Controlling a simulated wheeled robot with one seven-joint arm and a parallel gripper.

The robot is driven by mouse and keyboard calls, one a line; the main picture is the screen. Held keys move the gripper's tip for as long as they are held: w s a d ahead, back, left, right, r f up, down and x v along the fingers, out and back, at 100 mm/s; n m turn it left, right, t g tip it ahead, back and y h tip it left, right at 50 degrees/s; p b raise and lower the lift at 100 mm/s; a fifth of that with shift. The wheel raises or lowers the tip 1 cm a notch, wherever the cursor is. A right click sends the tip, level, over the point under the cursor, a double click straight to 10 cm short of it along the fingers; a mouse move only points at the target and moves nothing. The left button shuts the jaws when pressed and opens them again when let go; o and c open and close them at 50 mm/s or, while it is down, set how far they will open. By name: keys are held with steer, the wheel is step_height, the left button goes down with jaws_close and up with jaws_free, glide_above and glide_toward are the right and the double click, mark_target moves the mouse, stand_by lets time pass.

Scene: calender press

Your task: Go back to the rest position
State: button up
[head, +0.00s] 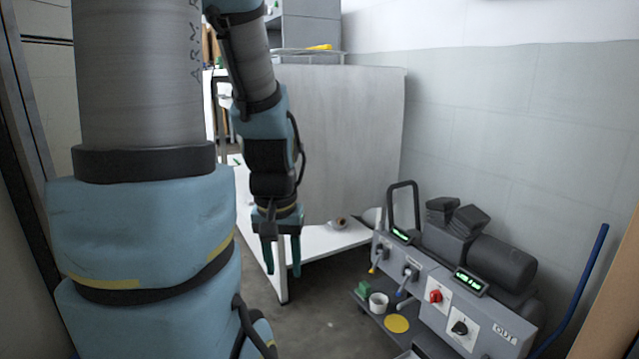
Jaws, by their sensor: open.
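My gripper (280,257) hangs pointing down near the middle of the head view. Its two dark green fingers are apart, with nothing between them. It is in front of the near edge of a white table (322,239) and left of the grey calender press (425,300). My arm's large blue and grey links fill the left of the view and hide what is behind them.
The press has a black handle frame, a dark motor (500,262), a red knob (436,296) and lit displays. A white cup (378,303) and a yellow disc (397,324) are on its shelf. A blue bar (580,285) leans at the right. Bare floor (320,310) lies between.

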step_height(320, 180, up, 36)
steer(key=p, duration=3.4)
steer(key=shift+p, duration=0.3)
